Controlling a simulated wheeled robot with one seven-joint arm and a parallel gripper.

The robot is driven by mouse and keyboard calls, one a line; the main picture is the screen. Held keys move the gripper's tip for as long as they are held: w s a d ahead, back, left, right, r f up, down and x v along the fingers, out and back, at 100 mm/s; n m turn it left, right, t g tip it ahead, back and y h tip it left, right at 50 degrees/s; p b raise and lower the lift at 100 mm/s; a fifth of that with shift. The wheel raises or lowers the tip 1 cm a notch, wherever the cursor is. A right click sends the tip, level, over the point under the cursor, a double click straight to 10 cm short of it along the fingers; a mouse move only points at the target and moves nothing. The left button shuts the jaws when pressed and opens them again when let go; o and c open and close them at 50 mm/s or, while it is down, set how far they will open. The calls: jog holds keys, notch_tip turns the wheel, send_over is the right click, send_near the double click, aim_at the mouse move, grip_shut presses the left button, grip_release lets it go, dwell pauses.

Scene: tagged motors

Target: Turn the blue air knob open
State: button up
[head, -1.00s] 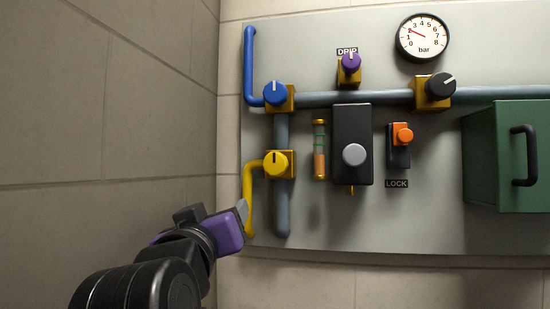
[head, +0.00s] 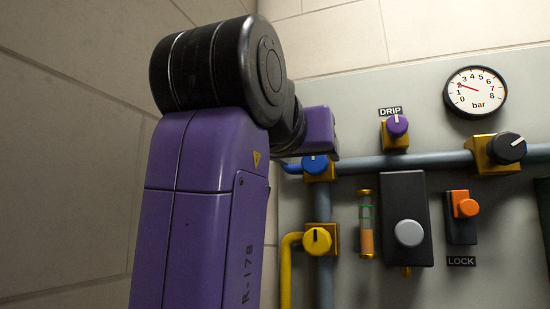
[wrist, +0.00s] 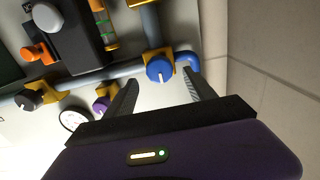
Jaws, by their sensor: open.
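The blue air knob (head: 316,163) sits on a brass valve block at the left of the panel, with its top partly hidden by my gripper in the head view. In the wrist view the blue knob (wrist: 159,69) shows its white mark pointing toward the picture's bottom, in the direction of my gripper's body. My gripper (wrist: 161,77) is open, with one finger on each side of the knob in the picture. Whether the fingers touch the knob or stop short of it I cannot tell. In the head view the fingers are hidden behind my purple wrist.
A yellow knob (head: 317,240) lies below the blue one, and a purple knob (head: 396,126) under the DRIP label lies to the right. A black knob (head: 505,148), gauge (head: 475,92) and orange lock switch (head: 464,205) are further right. A side wall (head: 70,130) stands close at left.

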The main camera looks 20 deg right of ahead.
aim_at(313, 159)
jog(key=shift+p+x, duration=0.55)
jog(key=shift+x, duration=1.45)
jog(key=c, duration=1.3)
jog(key=shift+c, duration=0.2)
